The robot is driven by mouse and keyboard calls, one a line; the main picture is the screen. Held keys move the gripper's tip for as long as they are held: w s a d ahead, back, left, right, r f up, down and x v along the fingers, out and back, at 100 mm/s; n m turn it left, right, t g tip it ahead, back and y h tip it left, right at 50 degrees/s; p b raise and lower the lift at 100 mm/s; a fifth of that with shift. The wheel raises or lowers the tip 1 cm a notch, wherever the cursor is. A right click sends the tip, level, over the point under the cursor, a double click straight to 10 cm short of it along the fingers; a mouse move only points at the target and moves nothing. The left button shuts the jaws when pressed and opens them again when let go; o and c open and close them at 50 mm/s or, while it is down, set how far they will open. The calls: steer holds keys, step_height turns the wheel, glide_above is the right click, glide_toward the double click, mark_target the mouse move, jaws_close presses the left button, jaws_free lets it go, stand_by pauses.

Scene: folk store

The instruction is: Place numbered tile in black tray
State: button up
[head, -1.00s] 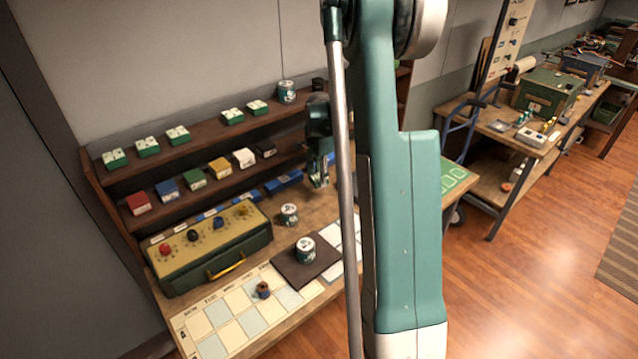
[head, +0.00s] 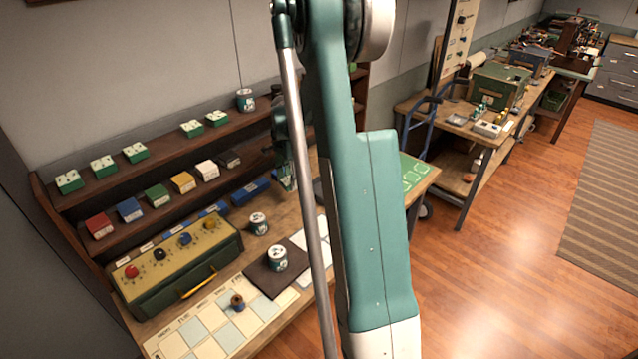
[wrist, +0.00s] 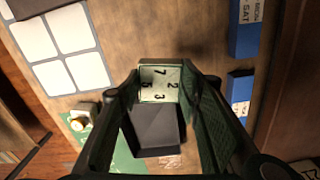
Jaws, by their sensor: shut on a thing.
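The numbered tile (wrist: 160,84) is pale, with black digits including 7, 5, 2 and 3. In the wrist view it sits between the fingertips of my gripper (wrist: 164,92), which is shut on it. A black tray (wrist: 158,135) shows in the wrist view between my fingers, just below the tile in the picture and apparently beneath it on the bench. I cannot tell the height between them. In the head view my gripper (head: 288,180) is over the bench beside the shelf, partly behind my arm, and the tile cannot be made out there.
A shelf (head: 150,166) with colored boxes stands behind the bench. A green board (wrist: 108,150) lies beside the tray.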

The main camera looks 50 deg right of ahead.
steer(key=n, duration=0.2)
glide_above(317, 185)
steer(key=s+d, duration=0.2)
steer(key=s, duration=0.4)
steer(key=shift+s+d+r, duration=0.1)
steer(key=shift+s+r, duration=0.1)
steer(key=shift+r, duration=0.1)
steer(key=shift+f, duration=0.15)
steer(key=shift+f, duration=3)
steer(key=shift+f, duration=1.85)
steer(key=shift+f, duration=0.2)
steer(key=o, duration=0.8)
steer(key=shift+o, duration=0.9)
